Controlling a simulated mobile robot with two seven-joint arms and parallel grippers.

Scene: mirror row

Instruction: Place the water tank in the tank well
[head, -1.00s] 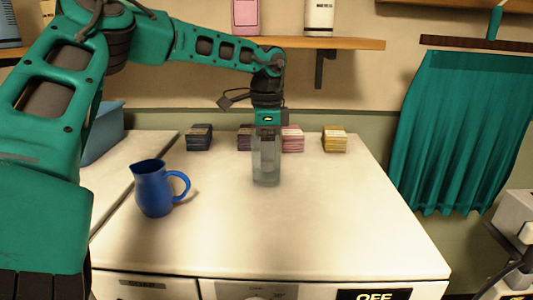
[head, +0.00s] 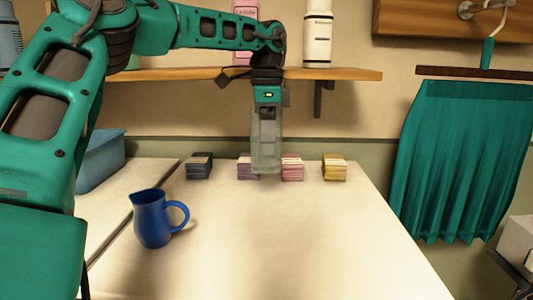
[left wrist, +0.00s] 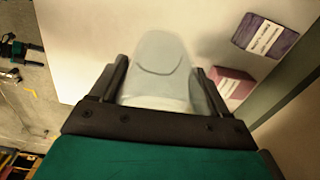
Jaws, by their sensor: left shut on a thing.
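The water tank (head: 265,155) is a clear grey, upright container in the middle of the head view. My left gripper (head: 267,112) points down and is shut on its upper part. The tank appears to be held above the white machine top, in front of the row of small stacks. In the left wrist view the tank (left wrist: 160,65) shows pale and rounded between the two dark fingers of my left gripper (left wrist: 160,90). The tank well is not identifiable in these frames. My right gripper is not in view.
A blue jug (head: 153,220) stands on the white top (head: 300,235) at the left. Small stacks, dark blue (head: 199,168), purple, pink (head: 292,170) and yellow (head: 334,168), line the back. A wooden shelf (head: 345,73) hangs above; a teal curtain (head: 455,160) hangs right.

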